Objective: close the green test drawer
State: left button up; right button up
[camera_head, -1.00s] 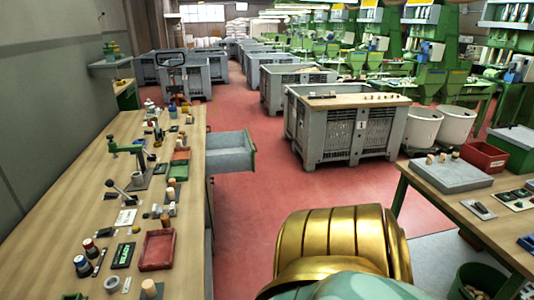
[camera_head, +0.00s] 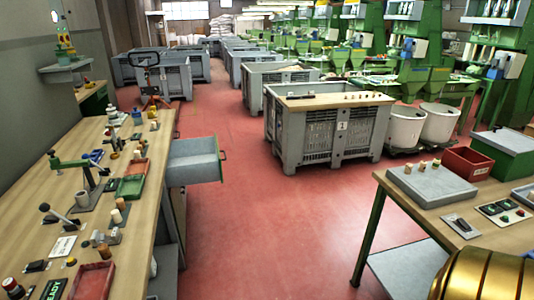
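The green test drawer (camera_head: 221,160) stands pulled out from the right side of the long wooden bench at the left. Its grey inside is visible and looks empty, and a small handle shows on its green front. Neither of my grippers is in view. A gold rounded part of my own body shows at the bottom right corner, well apart from the drawer.
The wooden bench (camera_head: 140,215) carries a lever press, red and green trays and several small items. Red floor (camera_head: 260,225) lies clear between it and the right table (camera_head: 440,205). A large grey crate (camera_head: 292,135) with a wooden top stands beyond the drawer.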

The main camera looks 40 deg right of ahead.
aim_at(197, 161)
jog(key=l+z, duration=0.1)
jog(key=l, duration=0.35)
jog(key=i+l, duration=0.15)
jog(key=l, duration=0.25)
jog(key=l+z, duration=0.15)
jog(key=l, duration=0.25)
jog(key=i+l+z, duration=0.1)
jog(key=l, duration=0.35)
jog(key=i+l+z, duration=0.1)
jog(key=l, duration=0.3)
jog(key=i+l+u, duration=0.15)
jog(key=l+u, duration=0.15)
